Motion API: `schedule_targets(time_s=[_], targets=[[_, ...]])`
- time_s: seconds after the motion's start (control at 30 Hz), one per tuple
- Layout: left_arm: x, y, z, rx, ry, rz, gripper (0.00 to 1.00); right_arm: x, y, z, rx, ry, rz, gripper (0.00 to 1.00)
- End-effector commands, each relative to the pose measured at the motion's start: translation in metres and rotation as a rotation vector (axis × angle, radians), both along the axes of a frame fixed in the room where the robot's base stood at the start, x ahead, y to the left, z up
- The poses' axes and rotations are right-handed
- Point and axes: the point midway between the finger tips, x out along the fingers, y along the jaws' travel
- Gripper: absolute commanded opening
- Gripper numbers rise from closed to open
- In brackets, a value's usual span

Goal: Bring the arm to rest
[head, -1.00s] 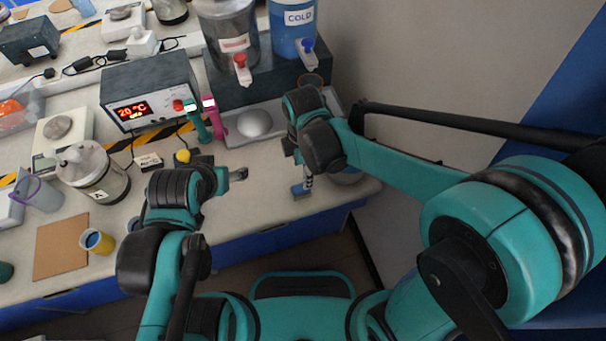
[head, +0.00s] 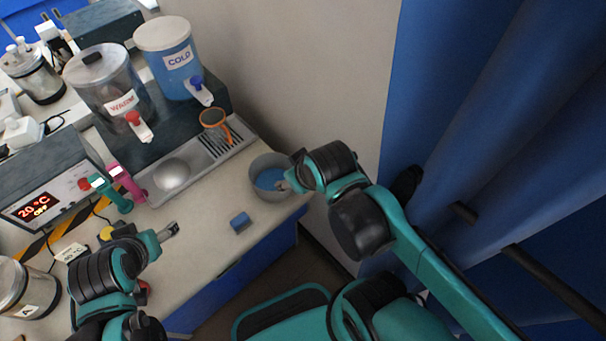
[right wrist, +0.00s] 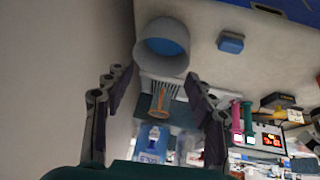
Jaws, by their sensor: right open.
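My right arm reaches in from the right in the head view. Its gripper (head: 284,183) is at the right rim of a grey pot (head: 258,190) with blue inside; whether they touch I cannot tell. In the right wrist view the gripper's (right wrist: 158,85) fingers are spread with nothing held between them, and the grey pot (right wrist: 150,62) lies beyond them. My left gripper (head: 171,231) hangs over the counter's front part at the lower left. Its fingertips are too small to tell whether they are apart.
A blue block (head: 240,222) lies on the counter (head: 205,215) near its front edge. Behind stand a WARM dispenser (head: 108,90), a COLD dispenser (head: 168,62) and a drip tray with an orange-rimmed strainer (head: 213,118). A wall and blue curtain (head: 450,110) are on the right.

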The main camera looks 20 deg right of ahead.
Motion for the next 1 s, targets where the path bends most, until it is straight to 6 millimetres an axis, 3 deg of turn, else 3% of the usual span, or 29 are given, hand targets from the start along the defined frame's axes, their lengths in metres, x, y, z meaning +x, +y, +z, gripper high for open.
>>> schedule_targets(time_s=[0.1, 0.23, 1.0], targets=[[0.000, 0.000, 0.000, 0.000, 0.000, 0.000, 0.70, -0.008, -0.013, 0.001, 0.071, -0.052, -0.147, 0.56], [0.000, 0.000, 0.000, 0.000, 0.000, 0.000, 0.70, -0.009, -0.017, 0.002, 0.102, -0.073, -0.205, 0.56], [0.000, 0.000, 0.000, 0.000, 0.000, 0.000, 0.70, -0.009, -0.017, 0.002, 0.103, -0.072, -0.204, 0.56]])
